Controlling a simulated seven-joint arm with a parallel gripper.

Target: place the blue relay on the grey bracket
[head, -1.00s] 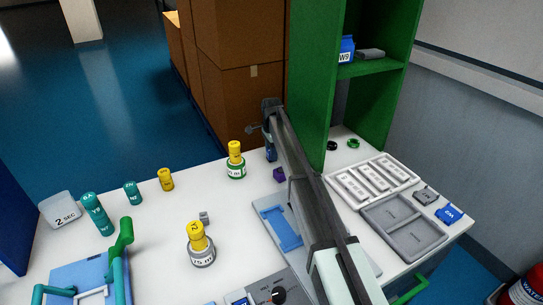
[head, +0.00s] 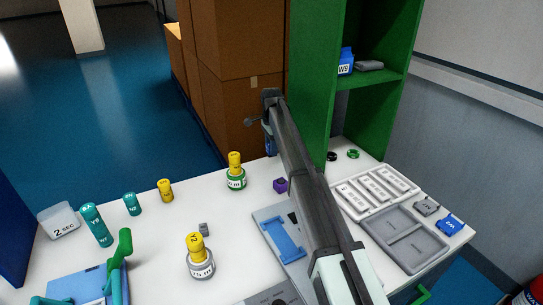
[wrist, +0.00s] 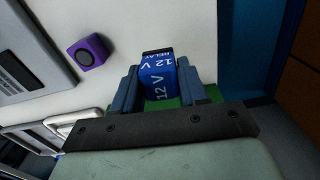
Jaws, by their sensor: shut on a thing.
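My gripper (wrist: 168,88) is shut on the blue relay (wrist: 158,77), which is marked "12 V RELAY" and sits between the two fingers. In the head view, my gripper (head: 270,142) hangs near the table's far edge, left of the green shelf; the arm partly hides it. I cannot tell which grey piece is the bracket. A small grey block (head: 204,229) stands behind a yellow-capped bottle. A dark grey piece (head: 426,206) lies at the right by a blue part (head: 450,224). A flat grey piece (head: 369,65) lies on the shelf.
A purple cube (head: 280,185) stands close to my gripper; it also shows in the wrist view (wrist: 88,51). Yellow-capped bottles (head: 235,172) stand to the left. The green shelf (head: 310,90) rises at the right. Grey trays (head: 405,234) lie right of my arm.

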